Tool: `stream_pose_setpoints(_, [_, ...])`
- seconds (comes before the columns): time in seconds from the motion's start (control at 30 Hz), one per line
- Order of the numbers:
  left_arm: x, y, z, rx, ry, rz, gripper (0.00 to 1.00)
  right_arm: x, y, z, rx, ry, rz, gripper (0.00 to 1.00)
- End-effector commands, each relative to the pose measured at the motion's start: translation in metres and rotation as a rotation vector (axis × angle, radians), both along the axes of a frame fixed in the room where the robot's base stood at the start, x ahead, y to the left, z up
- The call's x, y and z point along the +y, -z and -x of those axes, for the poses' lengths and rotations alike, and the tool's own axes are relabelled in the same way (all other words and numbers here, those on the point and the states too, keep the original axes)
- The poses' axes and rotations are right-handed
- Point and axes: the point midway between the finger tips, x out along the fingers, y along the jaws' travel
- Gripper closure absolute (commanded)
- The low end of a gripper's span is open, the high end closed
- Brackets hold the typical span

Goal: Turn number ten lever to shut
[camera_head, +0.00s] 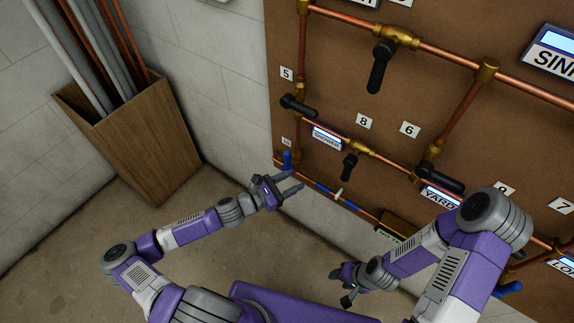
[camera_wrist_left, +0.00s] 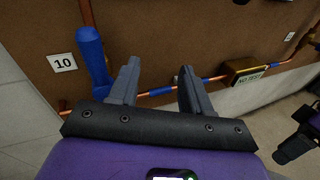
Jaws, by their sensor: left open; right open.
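The number ten lever is the blue handle (camera_head: 287,160) at the lower left corner of the pipe board, below its small tag (camera_head: 286,142). In the left wrist view the blue lever (camera_wrist_left: 92,60) points up, roughly along the upright copper pipe, beside the "10" label (camera_wrist_left: 62,62). My left gripper (camera_head: 297,182) is open and empty, just below and right of the lever in the head view. In the wrist view its fingers (camera_wrist_left: 158,75) are apart and the lever is left of both, not between them. My right gripper (camera_head: 346,286) is open and empty, low near the floor.
Several black levers, such as one by tag 5 (camera_head: 298,104), sit on copper pipes above. A blue-banded pipe (camera_head: 325,188) runs right from the lever to a brass-coloured box (camera_wrist_left: 243,70). A wooden bin (camera_head: 145,150) of pipes stands left. Floor between is clear.

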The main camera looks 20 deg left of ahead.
Motion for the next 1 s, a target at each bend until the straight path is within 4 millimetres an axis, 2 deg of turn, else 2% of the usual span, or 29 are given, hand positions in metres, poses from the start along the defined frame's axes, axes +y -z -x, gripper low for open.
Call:
stream_pose_setpoints(0.03, [0.024, 0.001, -0.007, -0.001, -0.066, 0.051, 0.52, 0.0, 0.01, 0.0, 0.0, 0.0, 0.0, 0.52])
stream_pose_setpoints(0.1, [0.049, -0.005, -0.012, -0.004, -0.126, 0.102, 0.52, 0.0, 0.014, 0.0, 0.0, 0.0, 0.0, 0.52])
stream_pose_setpoints(0.23, [0.071, -0.011, -0.018, -0.01, -0.182, 0.148, 0.52, 0.0, 0.017, 0.0, -0.001, 0.0, 0.0, 0.52])
stream_pose_setpoints(0.33, [0.07, -0.012, -0.025, -0.011, -0.188, 0.155, 0.52, 0.0, 0.019, 0.0, -0.001, 0.0, 0.0, 0.52])
stream_pose_setpoints(0.7, [0.041, -0.011, -0.069, -0.011, -0.184, 0.15, 0.52, 0.0, 0.034, 0.0, -0.001, 0.0, 0.0, 0.52])
stream_pose_setpoints(1.0, [0.034, -0.012, -0.081, -0.009, -0.185, 0.15, 0.52, 0.0, 0.037, 0.0, 0.0, 0.0, 0.0, 0.52])
